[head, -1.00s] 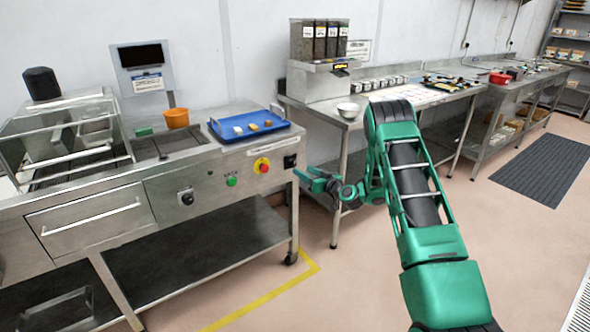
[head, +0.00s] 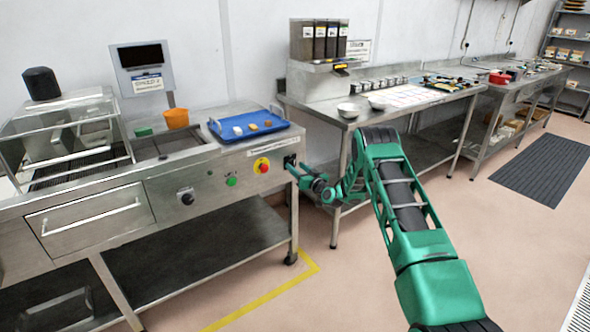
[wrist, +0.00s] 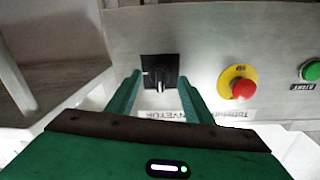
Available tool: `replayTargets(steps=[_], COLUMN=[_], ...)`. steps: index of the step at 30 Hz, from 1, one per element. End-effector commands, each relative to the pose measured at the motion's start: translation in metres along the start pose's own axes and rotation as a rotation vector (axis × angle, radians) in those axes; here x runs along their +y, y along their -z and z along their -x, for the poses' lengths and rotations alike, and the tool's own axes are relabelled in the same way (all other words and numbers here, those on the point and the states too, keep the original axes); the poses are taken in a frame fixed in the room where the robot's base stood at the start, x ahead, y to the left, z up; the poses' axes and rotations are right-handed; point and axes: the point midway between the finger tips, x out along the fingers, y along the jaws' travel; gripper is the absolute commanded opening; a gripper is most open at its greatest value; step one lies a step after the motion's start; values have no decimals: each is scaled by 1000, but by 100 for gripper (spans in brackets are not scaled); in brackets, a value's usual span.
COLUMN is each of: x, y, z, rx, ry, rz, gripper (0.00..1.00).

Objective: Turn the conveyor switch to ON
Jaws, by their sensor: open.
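The conveyor switch is a black square plate (wrist: 153,66) with a silver-grey knob (wrist: 160,82) on the steel front panel. In the head view the switch (head: 290,159) is at the panel's right end. My gripper (wrist: 159,78) is open, one green finger on each side of the knob. I cannot tell whether the fingers touch it. In the head view my gripper (head: 291,168) is at the switch and partly overlaps it. The switch's position marks are too small to read.
A red stop button (wrist: 243,88) on a yellow disc and a green START button (wrist: 311,71) are on the same panel. Another black knob (head: 186,196) is farther left. A blue tray (head: 255,136) sits above the panel. A steel table (head: 400,108) stands to the right.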

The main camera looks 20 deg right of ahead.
Motion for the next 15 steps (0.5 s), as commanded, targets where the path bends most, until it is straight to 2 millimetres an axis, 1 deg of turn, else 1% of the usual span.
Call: replayTargets(steps=[3,6,15], x=[0,0,0], y=[0,0,0], z=[-11,-15,-17], rx=[0,0,-1], ry=[0,-1,-1], rz=[0,1,0], gripper=[47,47,47])
